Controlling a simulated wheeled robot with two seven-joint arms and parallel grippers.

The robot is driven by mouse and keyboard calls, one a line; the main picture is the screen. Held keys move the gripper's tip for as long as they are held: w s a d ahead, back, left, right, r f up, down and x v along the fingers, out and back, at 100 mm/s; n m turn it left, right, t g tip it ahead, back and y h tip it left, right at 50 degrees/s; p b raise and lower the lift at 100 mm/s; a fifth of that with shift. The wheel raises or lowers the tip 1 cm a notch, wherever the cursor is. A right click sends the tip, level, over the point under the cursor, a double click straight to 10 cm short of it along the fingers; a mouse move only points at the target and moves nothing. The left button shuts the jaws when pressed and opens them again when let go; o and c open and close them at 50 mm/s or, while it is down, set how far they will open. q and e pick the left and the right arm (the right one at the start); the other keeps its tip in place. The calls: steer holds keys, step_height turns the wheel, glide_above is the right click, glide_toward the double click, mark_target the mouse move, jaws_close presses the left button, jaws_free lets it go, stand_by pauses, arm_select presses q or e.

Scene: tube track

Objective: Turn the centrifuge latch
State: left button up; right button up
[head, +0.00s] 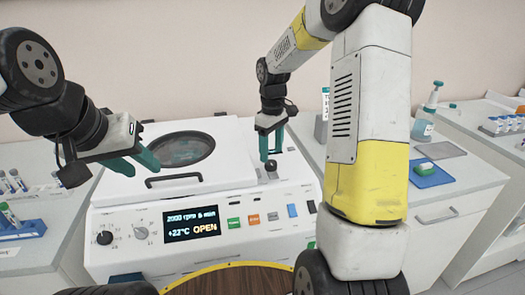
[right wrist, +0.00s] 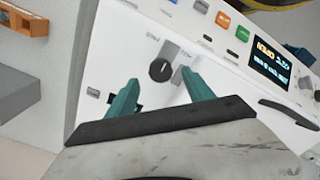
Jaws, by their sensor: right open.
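The white centrifuge (head: 110,192) stands in the middle of the head view, with its lid (head: 235,150) down and OPEN on its display (head: 191,221). The black latch knob (head: 271,166) is at the right of its top; in the right wrist view the knob (right wrist: 160,70) sits between two small labels too small to read. My right gripper (head: 271,156) is open and points down at the knob. In the right wrist view its teal fingertips (right wrist: 157,77) lie either side of the knob; contact is not visible. My left gripper (head: 147,164) is open and empty above the lid's left part.
The black lid handle (head: 174,181) is at the lid's front edge. A blue tube rack (head: 22,231) is on the left bench. A blue tray (head: 432,175) with a green item and a spray bottle (head: 425,125) stand on the right bench. My right arm hides part of that bench.

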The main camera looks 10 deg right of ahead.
mark_target(271, 163)
steer(key=shift+r, duration=1.85)
steer(key=shift+r, duration=0.15)
steer(key=s+a+r+m+t+y, duration=0.1)
steer(key=s+r+m+t, duration=0.2)
steer(key=s, duration=0.9)
steer(key=s+a+r+m+t+y, duration=0.1)
steer(key=s+r+m+t, duration=0.2)
steer(key=s+r, duration=0.5)
steer(key=s+m, duration=0.1)
steer(key=s, duration=0.3)
steer(key=shift+s+a+m, duration=0.15)
steer(key=shift+s+m, duration=0.1)
steer(key=shift+m, duration=0.05)
steer(key=shift+c, duration=0.2)
